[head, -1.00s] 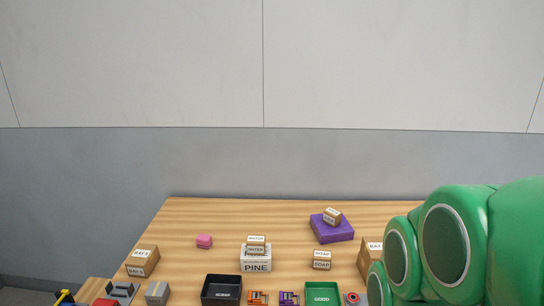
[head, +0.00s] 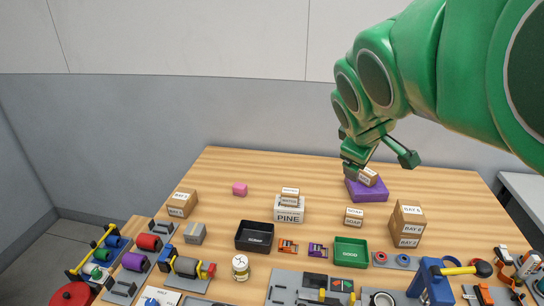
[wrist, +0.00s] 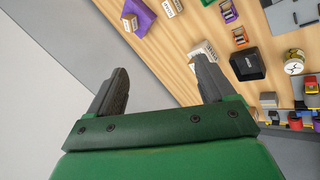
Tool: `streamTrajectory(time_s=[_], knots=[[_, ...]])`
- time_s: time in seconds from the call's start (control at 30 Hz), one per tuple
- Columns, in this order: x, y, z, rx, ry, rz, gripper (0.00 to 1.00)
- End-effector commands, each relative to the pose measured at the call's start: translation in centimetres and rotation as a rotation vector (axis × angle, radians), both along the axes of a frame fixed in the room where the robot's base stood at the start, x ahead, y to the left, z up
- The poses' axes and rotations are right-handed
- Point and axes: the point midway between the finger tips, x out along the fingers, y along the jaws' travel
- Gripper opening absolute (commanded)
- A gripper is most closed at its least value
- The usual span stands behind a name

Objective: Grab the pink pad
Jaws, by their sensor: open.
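My gripper (head: 353,163) is up and to the right of the pad, near the purple block in the head view and well apart from the pad. In the wrist view my gripper (wrist: 160,66) is open, with nothing between its two dark fingers.
A purple block (head: 369,190) with a small box stands at the right. The PINE box (head: 289,212), black tray (head: 254,237) and green tray (head: 350,252) stand in the middle. Tools and parts crowd the front. Table around the pad is mostly clear.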

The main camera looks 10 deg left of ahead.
Motion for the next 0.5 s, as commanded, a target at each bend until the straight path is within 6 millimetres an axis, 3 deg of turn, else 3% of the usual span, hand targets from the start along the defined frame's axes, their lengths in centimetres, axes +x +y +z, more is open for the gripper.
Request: streamTrajectory(time_s=[0.1, 0.5], knots=[[2.9, 2.6, 2.2, -0.058, -0.070, 0.118, 0.83], [8.0, 3.8, 0.4, -0.303, -0.052, 0.200, 0.83]])
